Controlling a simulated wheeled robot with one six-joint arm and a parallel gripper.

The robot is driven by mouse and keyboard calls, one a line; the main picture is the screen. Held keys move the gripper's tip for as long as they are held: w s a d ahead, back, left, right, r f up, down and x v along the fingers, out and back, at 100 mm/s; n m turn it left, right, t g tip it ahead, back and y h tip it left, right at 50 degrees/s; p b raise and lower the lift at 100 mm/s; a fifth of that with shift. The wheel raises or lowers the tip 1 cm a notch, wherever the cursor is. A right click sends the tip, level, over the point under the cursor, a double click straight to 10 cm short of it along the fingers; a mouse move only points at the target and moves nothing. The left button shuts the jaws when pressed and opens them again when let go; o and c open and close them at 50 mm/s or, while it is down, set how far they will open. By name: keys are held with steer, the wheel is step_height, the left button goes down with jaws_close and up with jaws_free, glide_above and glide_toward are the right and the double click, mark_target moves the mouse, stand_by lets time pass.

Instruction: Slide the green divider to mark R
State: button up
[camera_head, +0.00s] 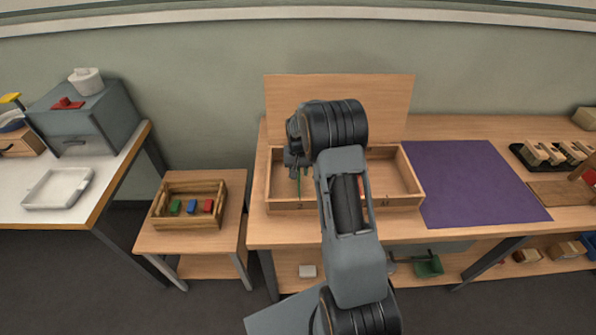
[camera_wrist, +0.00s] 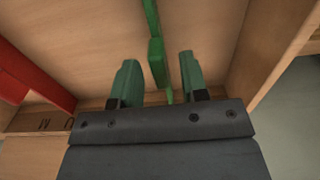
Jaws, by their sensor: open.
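The green divider (camera_wrist: 157,62) stands in a shallow wooden box (camera_head: 285,208). In the wrist view it runs between my gripper's (camera_wrist: 159,80) two green fingers, which are apart with a gap showing on each side of it. In the head view my gripper (camera_head: 298,161) is over the left part of the box, and a thin green strip of the divider (camera_head: 299,186) shows below it. A red divider (camera_wrist: 38,75) stands at the left of the wrist view. Dark marks (camera_wrist: 55,124) show on the box's front wall, too small to read surely; mark R cannot be made out.
My arm hides the middle of the box. A tall wooden board (camera_head: 385,105) stands behind it. A purple mat (camera_head: 470,185) lies to the right. A small crate (camera_head: 190,221) with coloured blocks stands on a low table at left.

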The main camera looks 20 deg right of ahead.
steer(key=shift+f, duration=0.4)
steer(key=shift+c, duration=0.4)
jaws_close()
